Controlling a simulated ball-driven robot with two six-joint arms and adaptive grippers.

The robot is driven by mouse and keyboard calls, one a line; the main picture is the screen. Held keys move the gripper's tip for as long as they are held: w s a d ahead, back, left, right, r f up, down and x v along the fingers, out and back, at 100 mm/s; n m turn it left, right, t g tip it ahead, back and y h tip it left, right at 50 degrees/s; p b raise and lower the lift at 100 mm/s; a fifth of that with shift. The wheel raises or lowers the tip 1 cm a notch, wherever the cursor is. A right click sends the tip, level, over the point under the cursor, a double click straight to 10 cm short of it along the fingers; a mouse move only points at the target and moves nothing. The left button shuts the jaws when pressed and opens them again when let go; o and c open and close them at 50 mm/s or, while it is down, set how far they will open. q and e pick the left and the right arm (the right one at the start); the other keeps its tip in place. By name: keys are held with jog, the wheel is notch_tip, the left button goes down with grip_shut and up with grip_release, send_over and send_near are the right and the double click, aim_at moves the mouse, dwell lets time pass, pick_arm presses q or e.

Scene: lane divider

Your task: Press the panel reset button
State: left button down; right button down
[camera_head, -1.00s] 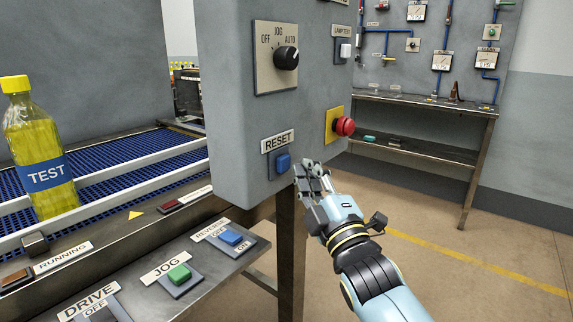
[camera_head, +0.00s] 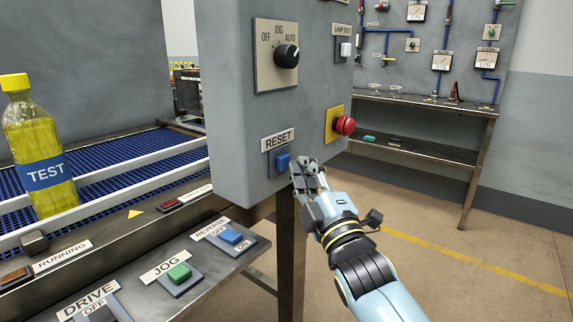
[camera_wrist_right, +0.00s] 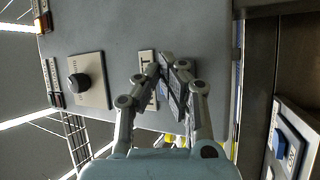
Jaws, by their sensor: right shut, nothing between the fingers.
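The blue reset button (camera_head: 283,162) sits under the RESET label (camera_head: 278,140), low on the grey control panel (camera_head: 225,90). My right gripper (camera_head: 303,168) is shut and empty, just right of the button in the head view; I cannot tell whether it touches it. In the right wrist view the gripper (camera_wrist_right: 165,62) points at the panel face (camera_wrist_right: 120,45) by the label (camera_wrist_right: 148,75), and its fingers hide most of the button. My left gripper is in neither view.
A red emergency knob (camera_head: 345,125) juts out just above right of my right gripper. A black selector knob (camera_head: 287,56) is higher on the panel. A lower console (camera_head: 215,268) with blue and green buttons stands at front left. A TEST bottle (camera_head: 42,150) stands on the conveyor.

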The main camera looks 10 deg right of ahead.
jog(key=shift+w+a, duration=0.3)
jog(key=shift+w, duration=0.1)
dwell(0.8)
jog(key=shift+s+d, duration=0.1)
jog(key=shift+s, duration=0.05)
dwell(0.3)
jog(key=shift+s+d, duration=0.45)
jog(key=shift+s, duration=0.15)
jog(key=shift+s+d+p, duration=0.3)
jog(key=shift+s+d, duration=0.5)
jog(key=shift+s, duration=0.2)
jog(key=shift+s+d+p, duration=0.25)
jog(key=shift+s+d, duration=0.5)
jog(key=shift+s, duration=0.25)
